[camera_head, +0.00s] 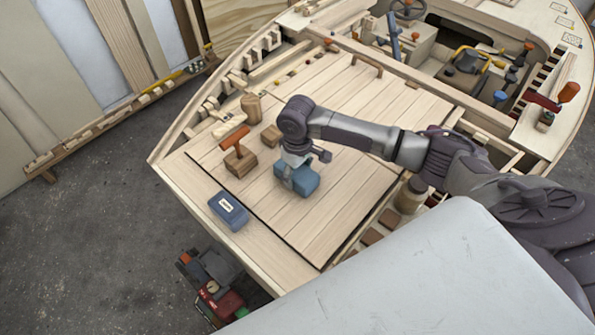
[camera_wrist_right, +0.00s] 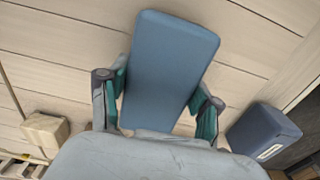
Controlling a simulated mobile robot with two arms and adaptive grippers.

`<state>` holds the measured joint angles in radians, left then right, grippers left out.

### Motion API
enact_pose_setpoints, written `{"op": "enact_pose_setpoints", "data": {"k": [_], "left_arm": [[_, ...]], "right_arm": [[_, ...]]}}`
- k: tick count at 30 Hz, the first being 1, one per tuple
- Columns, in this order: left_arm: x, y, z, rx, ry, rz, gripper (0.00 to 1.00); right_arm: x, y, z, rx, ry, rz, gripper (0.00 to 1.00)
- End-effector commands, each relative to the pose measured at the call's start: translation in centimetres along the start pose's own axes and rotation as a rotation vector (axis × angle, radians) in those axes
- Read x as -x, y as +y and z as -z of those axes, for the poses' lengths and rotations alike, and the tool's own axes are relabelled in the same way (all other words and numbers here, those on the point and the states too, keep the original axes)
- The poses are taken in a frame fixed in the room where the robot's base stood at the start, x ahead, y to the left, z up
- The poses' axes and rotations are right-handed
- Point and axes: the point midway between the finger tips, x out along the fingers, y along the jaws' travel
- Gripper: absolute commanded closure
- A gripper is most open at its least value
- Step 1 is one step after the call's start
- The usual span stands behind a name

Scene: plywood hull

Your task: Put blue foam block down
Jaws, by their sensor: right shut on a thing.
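The blue foam block (camera_head: 305,181) is over the planked deck panel (camera_head: 330,215) in the head view. My right gripper (camera_head: 289,176) comes down on it from above and is shut on it. In the right wrist view the blue block (camera_wrist_right: 170,60) sits between the two fingers of the right gripper (camera_wrist_right: 158,95), one on each long side. I cannot tell whether its underside touches the planks. My left gripper is not in view.
A dark blue labelled box (camera_head: 229,211) lies near the deck's left edge. A wooden block with an orange-handled tool (camera_head: 238,158), a small wooden block (camera_head: 271,136) and a wooden cylinder (camera_head: 251,106) stand behind. Planks in front of the foam block are clear.

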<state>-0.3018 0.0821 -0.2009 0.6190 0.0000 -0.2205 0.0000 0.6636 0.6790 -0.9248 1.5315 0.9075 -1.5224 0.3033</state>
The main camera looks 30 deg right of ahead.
Motion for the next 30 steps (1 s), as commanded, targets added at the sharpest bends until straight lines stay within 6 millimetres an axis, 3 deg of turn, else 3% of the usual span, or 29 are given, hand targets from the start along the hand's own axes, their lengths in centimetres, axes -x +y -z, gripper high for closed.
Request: {"op": "enact_pose_setpoints", "data": {"k": [8,9,12,23,30], "left_arm": [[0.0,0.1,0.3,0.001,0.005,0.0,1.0],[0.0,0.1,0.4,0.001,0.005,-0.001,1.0],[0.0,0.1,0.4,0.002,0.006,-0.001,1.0],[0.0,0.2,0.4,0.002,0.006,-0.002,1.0],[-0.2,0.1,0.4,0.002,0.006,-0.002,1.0]], "right_arm": [[-0.2,0.0,0.0,-0.001,-0.001,0.001,0.66],[-0.2,0.0,0.0,-0.001,0.0,0.0,0.3],[-0.2,0.0,0.0,-0.001,0.0,0.0,0.13],[0.0,0.0,0.0,-0.001,0.001,0.0,0.11],[3.1,0.1,0.1,-0.001,0.004,0.0,0.11]]}}
